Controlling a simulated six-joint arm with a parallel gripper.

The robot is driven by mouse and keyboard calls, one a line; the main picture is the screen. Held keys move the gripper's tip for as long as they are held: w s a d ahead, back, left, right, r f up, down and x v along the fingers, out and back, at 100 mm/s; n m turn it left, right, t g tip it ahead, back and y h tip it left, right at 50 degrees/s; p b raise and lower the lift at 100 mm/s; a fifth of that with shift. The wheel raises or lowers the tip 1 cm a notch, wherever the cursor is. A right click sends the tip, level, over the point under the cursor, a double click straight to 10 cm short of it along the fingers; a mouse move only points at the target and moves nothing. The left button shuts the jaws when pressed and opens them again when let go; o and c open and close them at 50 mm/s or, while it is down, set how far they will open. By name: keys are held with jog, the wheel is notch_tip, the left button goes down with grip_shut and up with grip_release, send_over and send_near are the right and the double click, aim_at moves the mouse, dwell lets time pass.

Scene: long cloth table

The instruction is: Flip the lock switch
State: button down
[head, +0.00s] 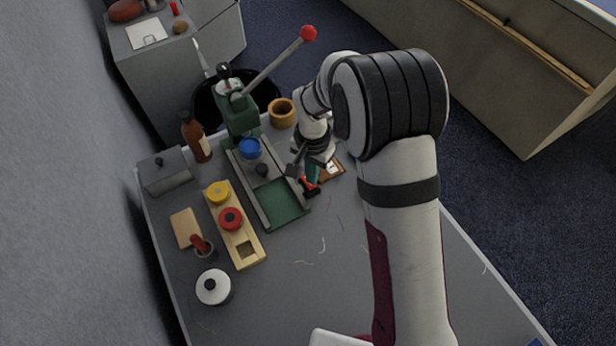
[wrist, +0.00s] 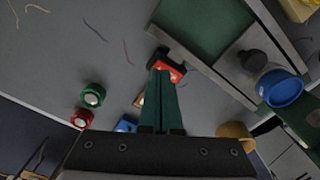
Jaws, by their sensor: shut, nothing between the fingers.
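A small red and black block, which looks like the lock switch (head: 310,191), sits beside the right rail of the green press. It also shows in the wrist view (wrist: 172,68), with a red face between dark ends. My gripper (head: 313,180) is shut and empty, its green fingers pointing down at this block. In the wrist view the shut fingertips (wrist: 161,72) overlap the block's near edge and hide part of it. I cannot tell whether they touch it. Which way the switch is set is not clear.
The press (head: 240,118) has a long red-knobbed lever and a blue cup (head: 250,148). A wooden holder (head: 246,253) with yellow and red pieces stands left of it. A wooden pot (head: 282,113) stands behind. The front of the table is mostly clear.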

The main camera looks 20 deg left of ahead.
jog(key=shift+f, duration=0.75)
jog(key=shift+r, duration=3.55)
jog(key=s+d+r+m+y, duration=0.1)
jog(key=s+d+r+m, duration=0.1)
jog(key=s+d+r, duration=1.1)
jog(key=s+d+f, duration=0.1)
jog(key=s+d, duration=0.3)
jog(key=s, duration=0.6)
jog(key=shift+s+f+m+y, duration=0.25)
jog(key=shift+s+m+y, duration=0.05)
jog(key=shift+s+y, duration=0.1)
jog(key=c, duration=1.6)
grip_release()
